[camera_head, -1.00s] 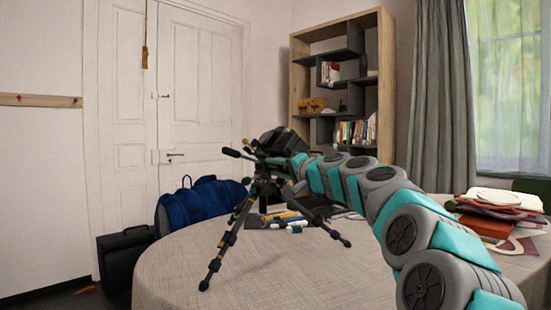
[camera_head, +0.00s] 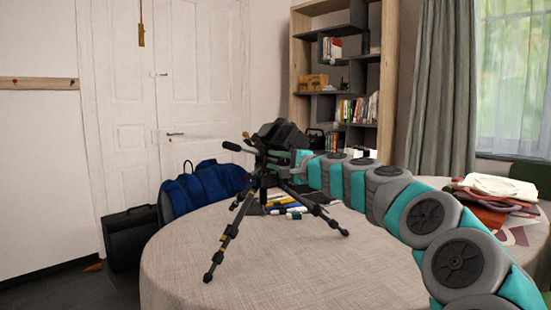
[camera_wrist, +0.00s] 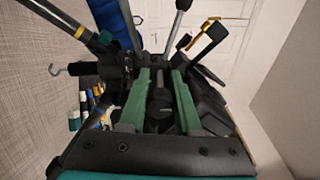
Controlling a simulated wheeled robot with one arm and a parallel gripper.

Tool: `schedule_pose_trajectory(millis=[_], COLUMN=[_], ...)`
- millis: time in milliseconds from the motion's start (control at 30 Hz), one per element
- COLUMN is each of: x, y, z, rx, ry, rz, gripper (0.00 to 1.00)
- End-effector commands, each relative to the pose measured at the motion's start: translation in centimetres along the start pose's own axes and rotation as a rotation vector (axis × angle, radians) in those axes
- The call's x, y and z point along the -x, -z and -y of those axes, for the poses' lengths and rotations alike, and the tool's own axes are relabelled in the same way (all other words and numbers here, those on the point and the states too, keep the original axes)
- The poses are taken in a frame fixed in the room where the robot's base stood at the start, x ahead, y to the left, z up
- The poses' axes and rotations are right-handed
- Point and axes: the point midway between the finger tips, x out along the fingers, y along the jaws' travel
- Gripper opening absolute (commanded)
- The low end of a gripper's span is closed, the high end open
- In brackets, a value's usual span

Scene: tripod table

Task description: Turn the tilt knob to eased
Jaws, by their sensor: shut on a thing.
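A black tripod (camera_head: 228,232) stands upright with its legs spread on the round table (camera_head: 180,262). Its dark head with a device on top (camera_head: 280,135) faces my arm, and a pan handle (camera_head: 232,146) sticks out to the left. My gripper (camera_head: 298,158) is at the right side of the tripod head. In the wrist view, the two green fingers of my gripper (camera_wrist: 160,88) are closed around a dark knob (camera_wrist: 160,98) on the head. The knob is mostly between the fingers, so its turn position cannot be read.
Several small coloured items (camera_head: 285,200) lie on the table behind the tripod legs. A blue bag (camera_head: 200,185) and a black case (camera_head: 128,235) stand left of the table. The table's front is clear.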

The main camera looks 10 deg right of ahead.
Motion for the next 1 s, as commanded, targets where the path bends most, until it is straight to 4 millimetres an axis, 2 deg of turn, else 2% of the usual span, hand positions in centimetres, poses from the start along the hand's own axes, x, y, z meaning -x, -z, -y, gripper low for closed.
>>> schedule_pose_trajectory(millis=[367,400,633,1000], x=[0.01,0.01,0.0,0.02], y=[0.08,0.08,0.06,0.05], z=[-0.01,-0.02,-0.01,0.06], rx=[-0.003,-0.003,-0.003,-0.002], ry=[0.0,0.0,0.0,0.001], rz=[-0.002,-0.002,-0.001,-0.001], gripper=[0.0,0.34,0.6,0.62])
